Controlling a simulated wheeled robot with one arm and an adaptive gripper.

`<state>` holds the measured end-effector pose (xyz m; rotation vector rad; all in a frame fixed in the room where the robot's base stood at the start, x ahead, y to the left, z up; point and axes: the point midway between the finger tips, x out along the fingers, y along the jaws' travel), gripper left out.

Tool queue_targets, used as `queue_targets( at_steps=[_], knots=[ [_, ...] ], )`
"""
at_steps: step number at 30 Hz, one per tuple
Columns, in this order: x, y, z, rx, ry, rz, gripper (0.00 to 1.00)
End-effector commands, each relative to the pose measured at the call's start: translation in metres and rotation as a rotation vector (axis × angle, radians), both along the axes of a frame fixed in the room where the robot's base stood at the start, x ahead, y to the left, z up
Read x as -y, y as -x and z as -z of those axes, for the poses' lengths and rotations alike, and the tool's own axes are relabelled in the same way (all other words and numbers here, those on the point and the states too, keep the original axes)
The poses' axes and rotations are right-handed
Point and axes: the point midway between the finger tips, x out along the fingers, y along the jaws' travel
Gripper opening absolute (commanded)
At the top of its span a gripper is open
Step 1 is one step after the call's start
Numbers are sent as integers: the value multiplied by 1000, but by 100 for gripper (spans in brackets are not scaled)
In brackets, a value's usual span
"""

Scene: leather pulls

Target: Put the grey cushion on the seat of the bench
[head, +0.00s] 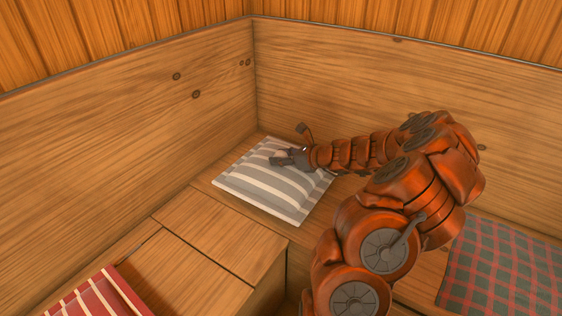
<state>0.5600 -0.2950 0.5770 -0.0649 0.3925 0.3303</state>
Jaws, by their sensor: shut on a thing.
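The grey cushion (254,190), grey with cream stripes, lies on or just above the seat of the bench (206,186) in the corner. I cannot tell whether its underside rests fully on the wood. My gripper (277,159) is at the cushion's upper right part, shut on it. The fingertips are small in the view, and the wrist and arm hide the cushion's right edge.
A red cushion with white stripes (98,296) lies at the lower left. A plaid green and red cloth or cushion (505,270) lies at the right. Tall wooden backs (130,130) close off the corner behind. The wooden seat left of the grey cushion is bare.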

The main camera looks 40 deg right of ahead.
Motion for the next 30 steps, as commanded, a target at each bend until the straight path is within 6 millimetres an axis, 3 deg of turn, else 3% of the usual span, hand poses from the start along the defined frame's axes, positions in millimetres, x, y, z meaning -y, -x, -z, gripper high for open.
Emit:
queue_targets(
  at_steps=[11,12,19,30],
  knots=[
    [0,0,3,1,1,0,0],
    [0,0,4,2,1,-1,43],
    [0,0,4,0,1,0,66],
    [0,0,1,1,2,-1,66]
  ],
)
